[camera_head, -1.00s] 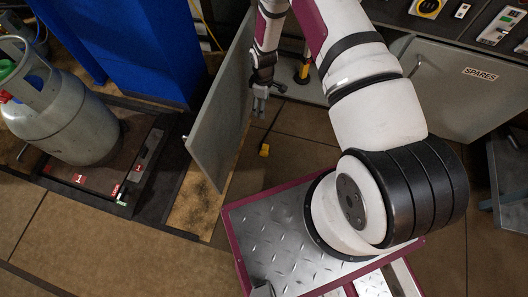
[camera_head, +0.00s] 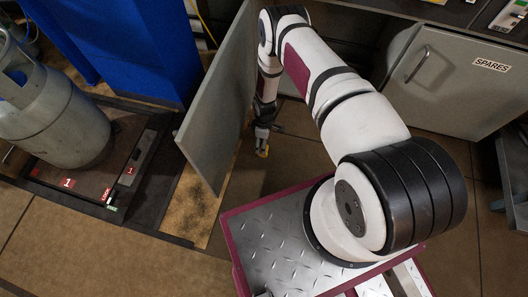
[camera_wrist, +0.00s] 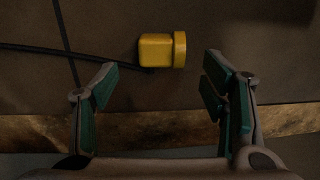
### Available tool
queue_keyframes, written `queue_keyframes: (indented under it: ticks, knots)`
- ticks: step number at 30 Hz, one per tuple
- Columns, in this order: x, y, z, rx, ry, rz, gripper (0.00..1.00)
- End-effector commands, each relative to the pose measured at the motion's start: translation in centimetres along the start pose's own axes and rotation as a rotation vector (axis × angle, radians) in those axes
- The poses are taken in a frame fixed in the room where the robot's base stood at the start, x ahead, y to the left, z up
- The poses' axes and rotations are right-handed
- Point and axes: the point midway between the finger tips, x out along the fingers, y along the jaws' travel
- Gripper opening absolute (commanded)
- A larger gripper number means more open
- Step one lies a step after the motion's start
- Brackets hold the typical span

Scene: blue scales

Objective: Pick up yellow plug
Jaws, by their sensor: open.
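The yellow plug (camera_wrist: 160,50) lies on the brown floor, with its wider collar to the right in the wrist view. In the wrist view my gripper (camera_wrist: 160,85) is open, one finger at the left and one at the right. The plug sits between the finger lines, ahead of the fingertips. Nothing is held.
An open grey cabinet door (camera_head: 215,110) stands close on the left of my arm. A grey cabinet marked SPARES (camera_head: 450,80) is at the right. A grey gas cylinder (camera_head: 58,115) stands on a dark scale platform (camera_head: 140,175) at the left. Floor in front is clear.

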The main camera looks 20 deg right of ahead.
Motion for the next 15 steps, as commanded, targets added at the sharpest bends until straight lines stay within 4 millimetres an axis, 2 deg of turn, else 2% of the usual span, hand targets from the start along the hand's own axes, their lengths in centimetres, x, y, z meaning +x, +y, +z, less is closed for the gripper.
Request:
queue_keyframes:
  ticks: [5, 15]
  knots:
    - [0.8, -0.1, 0.1, 0.0, -0.001, -0.001, 0.67]
    - [5.0, -0.2, 0.2, 0.001, -0.001, -0.001, 0.67]
